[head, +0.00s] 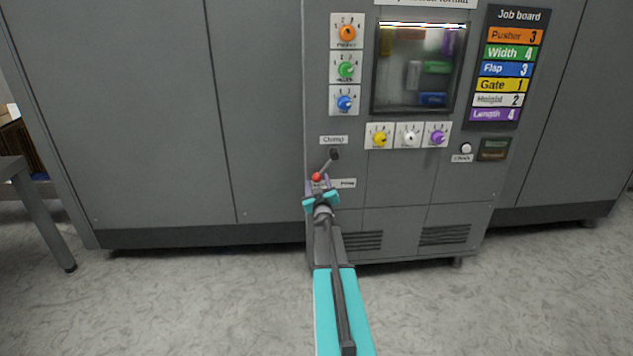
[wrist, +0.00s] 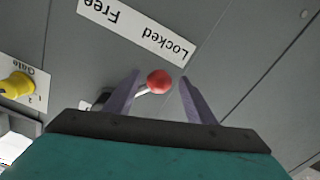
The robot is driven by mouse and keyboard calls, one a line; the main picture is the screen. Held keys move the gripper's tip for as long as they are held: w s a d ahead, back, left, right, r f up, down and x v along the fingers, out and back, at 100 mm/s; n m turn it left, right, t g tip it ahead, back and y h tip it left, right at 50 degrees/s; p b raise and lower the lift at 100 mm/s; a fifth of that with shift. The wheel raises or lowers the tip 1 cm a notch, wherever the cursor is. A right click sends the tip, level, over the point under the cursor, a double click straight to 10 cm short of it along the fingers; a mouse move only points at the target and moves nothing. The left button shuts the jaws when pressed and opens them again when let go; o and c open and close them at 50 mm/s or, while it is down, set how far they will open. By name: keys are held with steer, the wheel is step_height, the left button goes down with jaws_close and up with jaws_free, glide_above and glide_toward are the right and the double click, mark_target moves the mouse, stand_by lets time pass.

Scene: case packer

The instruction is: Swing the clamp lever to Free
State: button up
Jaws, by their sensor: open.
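The clamp lever (head: 326,164) is on the front of the grey machine, under the "Clamp" label (head: 334,140). It slants down and left from its dark pivot to a red knob (head: 316,177), on the Locked side. In the wrist view the red knob (wrist: 160,82) sits between the two purple fingers of my gripper (wrist: 160,76), with a gap on each side. The Free/Locked label (wrist: 135,30) shows upside down there. In the head view my gripper (head: 318,184) is open around the knob and hides the label's left part.
Coloured dials, such as the yellow Gate dial (head: 379,138), sit above and right of the lever. The window (head: 418,68) and Job board (head: 506,70) are higher up. A grey table (head: 40,215) stands at far left. The floor in front is clear.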

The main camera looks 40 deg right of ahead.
steer(key=shift+x, duration=1.15)
steer(key=shift+c, duration=0.3)
